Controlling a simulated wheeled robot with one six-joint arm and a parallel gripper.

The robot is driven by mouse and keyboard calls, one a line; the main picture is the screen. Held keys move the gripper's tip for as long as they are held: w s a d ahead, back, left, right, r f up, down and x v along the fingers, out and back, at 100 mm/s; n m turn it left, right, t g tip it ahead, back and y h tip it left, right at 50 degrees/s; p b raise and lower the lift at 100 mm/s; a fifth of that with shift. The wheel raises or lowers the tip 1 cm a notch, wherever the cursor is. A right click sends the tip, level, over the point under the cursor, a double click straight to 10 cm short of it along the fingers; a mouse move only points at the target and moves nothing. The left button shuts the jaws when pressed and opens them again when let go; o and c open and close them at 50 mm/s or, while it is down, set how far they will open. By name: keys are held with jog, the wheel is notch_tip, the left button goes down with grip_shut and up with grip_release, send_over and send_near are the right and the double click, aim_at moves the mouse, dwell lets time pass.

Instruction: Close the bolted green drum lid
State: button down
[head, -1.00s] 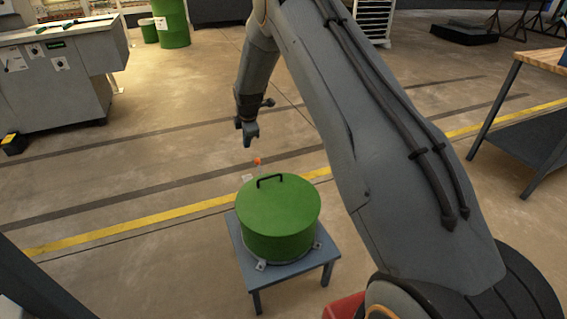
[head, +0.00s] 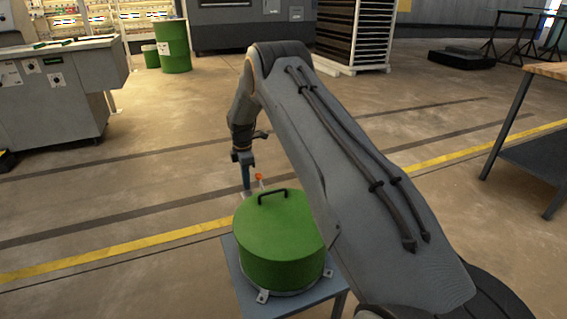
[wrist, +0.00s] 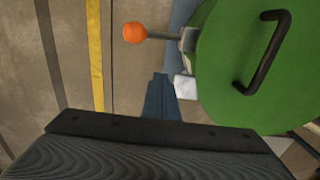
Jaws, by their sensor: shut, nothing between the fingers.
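The green drum (head: 282,255) stands upright, bolted by small metal tabs to a blue-grey stand. Its round green lid (head: 275,215) looks level on top, with a black bar handle (head: 272,197); the wrist view shows the lid (wrist: 225,75) and handle (wrist: 264,60) at right. I cannot make out a gap under the lid. An orange ball knob (head: 258,177) sits on a short rod at the drum's far side; it also shows in the wrist view (wrist: 134,32). My gripper (head: 246,188) is shut and empty, pointing down beside the knob, on its left; its fingers (wrist: 161,85) show apart from the lid.
The blue-grey stand (head: 240,285) carries the drum. My arm hides the drum's right side in the head view. A workbench (head: 545,140) stands at right, and a grey machine (head: 55,100) at far left. Open floor with a yellow line (head: 110,253) lies around the stand.

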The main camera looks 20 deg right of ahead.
jog(key=shift+d+f+b, duration=0.1)
jog(key=shift+f+b, duration=0.35)
jog(key=shift+f, duration=0.3)
jog(key=shift+r, duration=0.15)
